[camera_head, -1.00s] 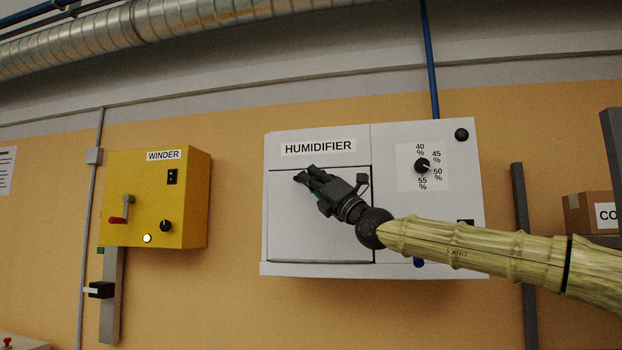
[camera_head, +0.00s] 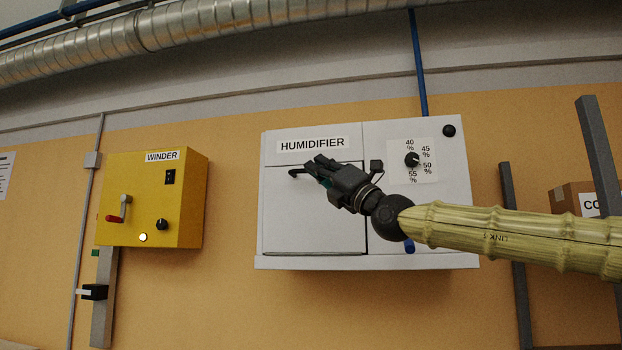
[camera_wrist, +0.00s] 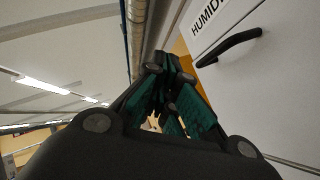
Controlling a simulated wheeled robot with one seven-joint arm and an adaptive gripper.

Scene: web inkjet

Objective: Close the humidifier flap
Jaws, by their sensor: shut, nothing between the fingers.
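The white humidifier box (camera_head: 416,220) hangs on the wall. Its flap (camera_head: 310,225) fills the lower left of its front and looks shut or nearly shut, with a thin dark line around it. The flap's black handle (camera_head: 296,173) shows at the flap's top, partly hidden by my gripper. In the wrist view the handle (camera_wrist: 230,47) is whole, to the right of the fingers and apart from them. My gripper (camera_head: 318,167) is in front of the flap's upper part, fingers together and empty. Its closed fingers also show in the wrist view (camera_wrist: 170,95).
A dial (camera_head: 412,160) with percent marks sits right of the flap. A yellow winder box (camera_head: 150,200) is on the wall to the left. Grey posts (camera_head: 516,250) and a cardboard box (camera_head: 570,198) stand to the right. The space before the flap's lower part is clear.

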